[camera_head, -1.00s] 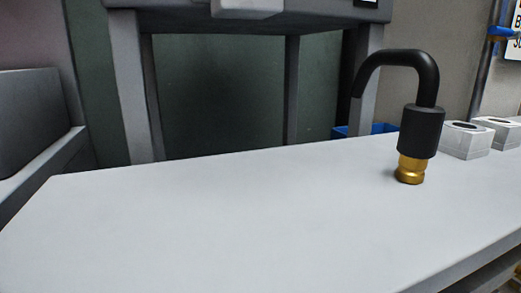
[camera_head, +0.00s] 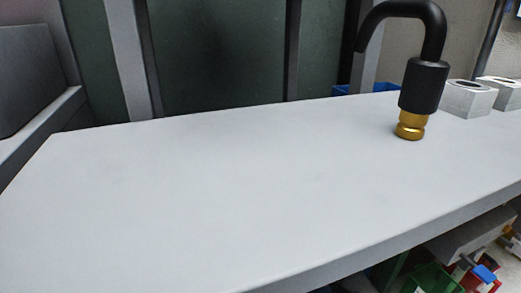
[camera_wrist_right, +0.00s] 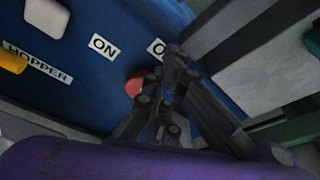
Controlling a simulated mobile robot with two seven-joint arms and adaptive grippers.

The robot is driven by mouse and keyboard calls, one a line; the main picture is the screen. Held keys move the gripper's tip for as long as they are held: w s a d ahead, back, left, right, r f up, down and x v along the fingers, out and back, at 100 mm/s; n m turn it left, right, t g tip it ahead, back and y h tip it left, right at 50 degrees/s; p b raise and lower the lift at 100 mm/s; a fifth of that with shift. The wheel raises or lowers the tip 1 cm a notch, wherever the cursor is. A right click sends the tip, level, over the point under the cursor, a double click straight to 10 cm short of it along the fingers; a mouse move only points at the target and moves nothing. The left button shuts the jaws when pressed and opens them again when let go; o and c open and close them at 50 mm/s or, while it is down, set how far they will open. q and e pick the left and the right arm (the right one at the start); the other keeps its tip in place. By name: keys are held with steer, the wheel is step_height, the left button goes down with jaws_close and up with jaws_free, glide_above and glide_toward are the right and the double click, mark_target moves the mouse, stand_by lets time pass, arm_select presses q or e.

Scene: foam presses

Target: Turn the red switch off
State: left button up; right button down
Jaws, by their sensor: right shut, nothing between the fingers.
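The red switch (camera_wrist_right: 134,86) shows in the right wrist view as a rounded red knob on a blue panel (camera_wrist_right: 92,77). It is partly hidden behind the fingers of my right gripper (camera_wrist_right: 173,66). My right gripper is shut with nothing in it, its fingertips just right of the knob in the picture. I cannot tell if they touch it. A white ON label (camera_wrist_right: 103,46) is above and left of the knob. Another label (camera_wrist_right: 156,49), starting with O, is partly covered by the fingers. Neither gripper shows in the head view.
In the head view a white worktop (camera_head: 230,190) is mostly bare, with a black and brass spout (camera_head: 423,85) and white blocks (camera_head: 467,98) at the right. The blue panel also has a HOPPER label (camera_wrist_right: 38,64) and a yellow knob (camera_wrist_right: 10,60). Grey structures (camera_wrist_right: 262,72) stand right of the gripper.

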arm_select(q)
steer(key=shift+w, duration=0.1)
arm_select(e)
steer(key=shift+s+d+f, duration=0.1)
steer(key=shift+f, duration=0.25)
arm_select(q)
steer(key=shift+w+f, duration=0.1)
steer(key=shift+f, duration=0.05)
arm_select(e)
steer(key=v, duration=0.6)
steer(key=shift+d, duration=0.2)
steer(key=shift+f, duration=0.1)
